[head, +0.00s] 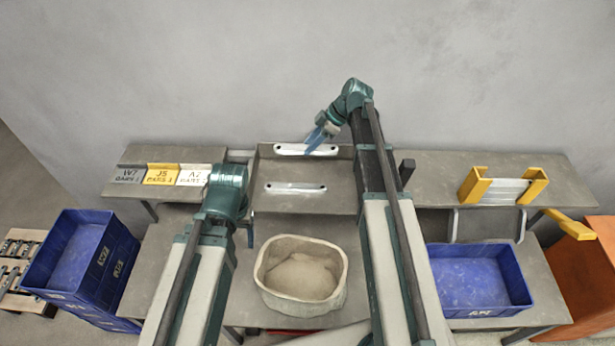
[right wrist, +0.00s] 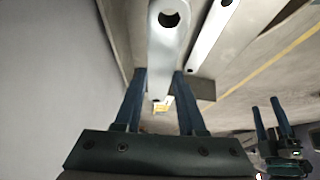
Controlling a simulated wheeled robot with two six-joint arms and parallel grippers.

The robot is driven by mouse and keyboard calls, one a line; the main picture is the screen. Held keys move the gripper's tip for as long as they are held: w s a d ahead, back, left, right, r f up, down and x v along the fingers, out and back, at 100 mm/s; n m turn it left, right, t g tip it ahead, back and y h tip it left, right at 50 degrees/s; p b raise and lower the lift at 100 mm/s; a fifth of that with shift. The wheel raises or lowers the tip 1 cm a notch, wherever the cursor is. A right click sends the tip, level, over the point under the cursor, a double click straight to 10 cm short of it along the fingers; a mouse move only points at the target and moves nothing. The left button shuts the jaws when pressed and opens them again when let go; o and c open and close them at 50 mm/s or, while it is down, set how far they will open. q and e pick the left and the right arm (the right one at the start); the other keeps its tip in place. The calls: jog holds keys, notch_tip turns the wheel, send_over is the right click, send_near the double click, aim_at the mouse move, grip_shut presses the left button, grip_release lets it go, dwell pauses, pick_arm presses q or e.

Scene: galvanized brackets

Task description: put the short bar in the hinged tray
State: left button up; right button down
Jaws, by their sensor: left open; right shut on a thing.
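My right gripper (head: 316,143) is shut on a pale metal bar (head: 291,150) at the back of the middle grey metal tray (head: 335,195). In the right wrist view its fingers (right wrist: 159,73) straddle this bar (right wrist: 166,45), which has a round hole near its end. A second pale bar (head: 295,188) lies lower on the same tray; it also shows in the right wrist view (right wrist: 208,40). I cannot tell for sure which bar is shorter, or whether this tray is the hinged one. My left gripper (right wrist: 266,103) is open and empty; in the head view its wrist mostly hides it.
A tub of sand-like material (head: 335,292) stands in front of the tray. Labelled blocks (head: 161,174) sit at the left. A yellow-ended holder (head: 475,187) with pale pieces is at the right. Blue crates stand left (head: 62,285) and right (head: 435,272). A wall closes the back.

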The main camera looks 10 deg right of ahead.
jog(key=b, duration=0.6)
send_over(304, 172)
jog(key=d, duration=0.2)
jog(key=f, duration=0.6)
jog(key=shift+s, duration=0.25)
jog(key=shift+f, duration=0.15)
notch_tip(304, 172, down, 4)
jog(key=b, duration=0.3)
jog(key=shift+r, duration=0.3)
jog(key=c, duration=0.9)
grip_release()
jog(key=shift+c, duration=0.2)
jog(key=o, duration=0.4)
jog(key=shift+o, duration=0.2)
